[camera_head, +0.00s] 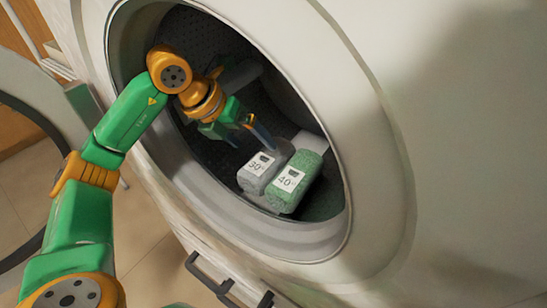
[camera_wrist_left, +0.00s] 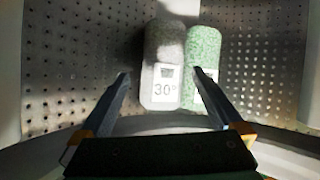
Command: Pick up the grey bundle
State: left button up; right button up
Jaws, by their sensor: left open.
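The grey bundle (camera_head: 262,170) lies inside the drum of a front-loading washing machine, with a white label reading 30°. In the left wrist view the grey bundle (camera_wrist_left: 163,50) lies ahead, between the lines of my two fingers. A green bundle (camera_head: 296,183) labelled 40 lies against its right side, and also shows in the left wrist view (camera_wrist_left: 203,50). My left gripper (camera_head: 262,138) is open inside the drum, just above the grey bundle; its fingers show apart in the left wrist view (camera_wrist_left: 162,78). The right fingertip overlaps the green bundle's label. I cannot tell whether the fingers touch anything.
The round door rim (camera_head: 300,240) surrounds the opening closely, with my left arm passing through its left side. The perforated drum wall (camera_wrist_left: 80,60) is bare left of the bundles. The open door (camera_head: 30,100) stands at the far left. Dark handles (camera_head: 210,280) sit below.

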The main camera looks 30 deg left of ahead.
aim_at(263, 155)
pick_arm(q)
jog(key=x, duration=0.2)
jog(key=b+x, duration=0.1)
jog(key=x, duration=0.2)
jog(key=shift+s+d+f, duration=0.15)
jog(key=shift+d+f, duration=0.15)
jog(key=shift+f, duration=0.2)
jog(key=c, duration=1.3)
